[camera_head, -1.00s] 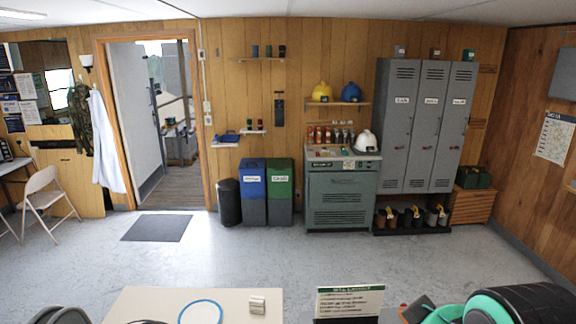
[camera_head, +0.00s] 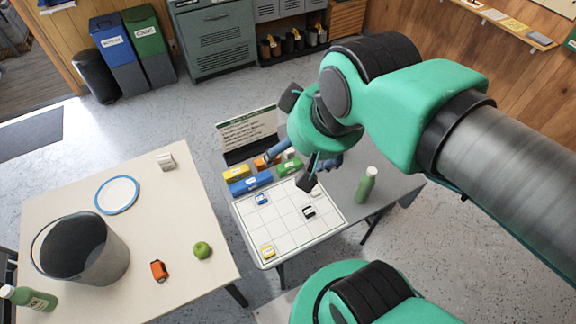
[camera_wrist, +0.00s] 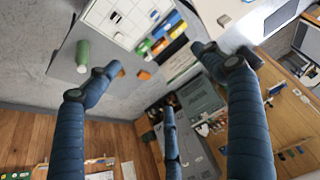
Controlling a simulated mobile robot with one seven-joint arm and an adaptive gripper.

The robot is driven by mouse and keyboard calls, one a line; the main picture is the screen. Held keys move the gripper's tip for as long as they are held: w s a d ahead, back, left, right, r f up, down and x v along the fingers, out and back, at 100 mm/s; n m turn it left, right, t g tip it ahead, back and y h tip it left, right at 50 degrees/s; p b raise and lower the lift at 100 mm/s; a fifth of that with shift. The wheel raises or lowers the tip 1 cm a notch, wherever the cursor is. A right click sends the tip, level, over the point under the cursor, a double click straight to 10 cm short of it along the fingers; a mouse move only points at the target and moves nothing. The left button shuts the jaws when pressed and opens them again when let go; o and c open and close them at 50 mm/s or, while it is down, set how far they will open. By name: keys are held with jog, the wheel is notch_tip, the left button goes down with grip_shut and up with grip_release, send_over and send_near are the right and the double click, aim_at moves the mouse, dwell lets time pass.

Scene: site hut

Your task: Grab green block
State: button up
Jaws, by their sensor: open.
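The green block (camera_head: 290,167) lies at the back of the board on the grey table, right of the long blue block (camera_head: 250,184).
A yellow block (camera_head: 236,172) and an orange block (camera_head: 262,163) lie near the green one. Small blocks sit on the white grid board (camera_head: 285,228). A green bottle (camera_head: 367,184) stands right of the board. A left table (camera_head: 200,285) holds a bucket (camera_head: 85,255) and an apple (camera_head: 202,250).

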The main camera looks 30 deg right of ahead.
dwell(0.3)
jog(key=c, duration=0.4)
jog(key=shift+o, duration=0.2)
jog(key=shift+w, duration=0.1)
